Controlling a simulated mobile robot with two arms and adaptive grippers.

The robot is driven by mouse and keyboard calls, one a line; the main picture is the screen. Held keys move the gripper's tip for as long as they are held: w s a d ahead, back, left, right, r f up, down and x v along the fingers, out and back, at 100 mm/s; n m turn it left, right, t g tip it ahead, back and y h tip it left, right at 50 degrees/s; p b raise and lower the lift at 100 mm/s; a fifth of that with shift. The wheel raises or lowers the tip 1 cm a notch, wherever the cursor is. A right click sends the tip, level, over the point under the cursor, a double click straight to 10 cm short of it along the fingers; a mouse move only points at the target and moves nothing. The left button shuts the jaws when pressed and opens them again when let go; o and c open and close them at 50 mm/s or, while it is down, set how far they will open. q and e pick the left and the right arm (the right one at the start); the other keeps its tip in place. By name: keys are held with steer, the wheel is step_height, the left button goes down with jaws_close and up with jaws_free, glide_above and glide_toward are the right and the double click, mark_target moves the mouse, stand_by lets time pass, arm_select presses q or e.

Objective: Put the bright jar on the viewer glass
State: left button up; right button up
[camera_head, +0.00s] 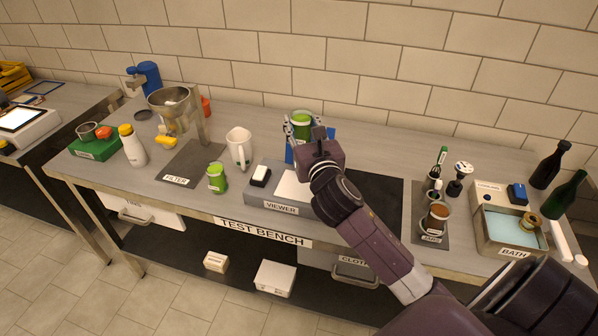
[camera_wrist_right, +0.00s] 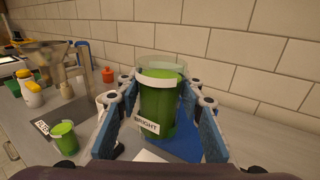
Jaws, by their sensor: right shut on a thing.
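The bright jar (camera_head: 302,118), a clear glass of green liquid, is held between the fingers of my right gripper (camera_head: 302,128) over the back of the bench. In the wrist view, the jar (camera_wrist_right: 160,105) is upright, has a "BRIGHT" label, and sits between both blue finger pads of the right gripper (camera_wrist_right: 160,95). The viewer (camera_head: 256,196) is a low grey box at the bench front. Its pale viewer glass (camera_head: 290,188) is bare where visible, nearer the front than the jar; my right gripper and arm hide part of it. My left gripper is out of view.
A blue mat (camera_wrist_right: 184,148) lies beneath the held jar. A dark cloth (camera_head: 376,196) lies right of the viewer.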

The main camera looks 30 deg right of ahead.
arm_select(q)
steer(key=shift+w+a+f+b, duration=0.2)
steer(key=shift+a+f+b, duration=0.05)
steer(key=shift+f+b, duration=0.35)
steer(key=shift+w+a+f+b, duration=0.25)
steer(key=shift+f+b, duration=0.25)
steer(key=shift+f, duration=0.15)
arm_select(e)
steer(key=shift+w+a+f, duration=0.1)
steer(key=shift+a+f, duration=0.05)
steer(key=shift+f, duration=6.55)
steer(key=shift+f, duration=0.15)
steer(key=o, duration=1.4)
steer(key=shift+c, duration=0.2)
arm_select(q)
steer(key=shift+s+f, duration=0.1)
